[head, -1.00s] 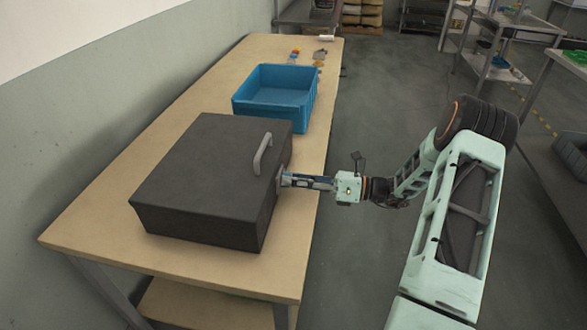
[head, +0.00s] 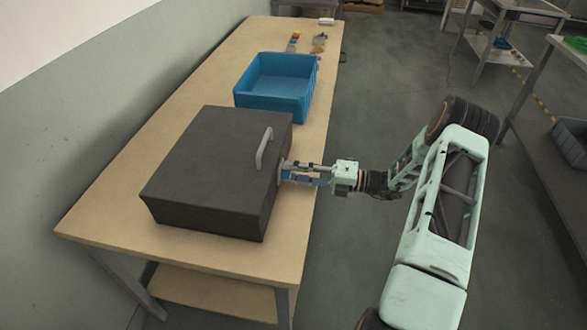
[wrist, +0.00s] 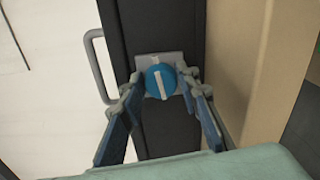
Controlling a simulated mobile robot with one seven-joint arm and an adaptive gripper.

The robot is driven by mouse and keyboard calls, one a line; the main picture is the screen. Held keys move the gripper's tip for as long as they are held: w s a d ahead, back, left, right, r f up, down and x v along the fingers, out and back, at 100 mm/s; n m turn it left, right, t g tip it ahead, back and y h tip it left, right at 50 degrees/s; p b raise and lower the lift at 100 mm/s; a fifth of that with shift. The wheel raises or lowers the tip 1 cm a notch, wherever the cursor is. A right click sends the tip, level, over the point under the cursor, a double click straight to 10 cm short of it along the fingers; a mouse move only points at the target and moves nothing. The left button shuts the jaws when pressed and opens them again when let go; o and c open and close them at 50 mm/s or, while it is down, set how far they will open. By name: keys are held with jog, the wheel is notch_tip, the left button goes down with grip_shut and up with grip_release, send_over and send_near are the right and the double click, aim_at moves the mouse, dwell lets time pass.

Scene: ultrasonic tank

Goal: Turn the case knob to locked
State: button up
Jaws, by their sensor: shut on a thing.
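The dark grey case (head: 215,160) lies on the wooden table, with a light grey handle (head: 264,150) on its lid. In the wrist view the case's dark side (wrist: 150,30) carries a light grey plate (wrist: 174,60) with a round blue knob (wrist: 170,80). A white bar crosses the knob, nearly upright in that picture with a slight tilt. My gripper (head: 284,172) reaches the case's right side. In the wrist view my gripper (wrist: 160,84) has one finger on each side of the knob, shut on it. The knob is hidden in the head view; no lock marking is legible.
A blue bin (head: 275,88) stands behind the case on the table (head: 100,215). Small coloured items (head: 294,38) lie farther back. A wall runs along the left. The floor (head: 375,100) right of the table is open beyond my arm.

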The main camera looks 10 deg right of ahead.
jog(key=shift+m, duration=0.9)
jog(key=shift+f, duration=0.1)
jog(key=o, duration=1.1)
jog(key=v, duration=1.2)
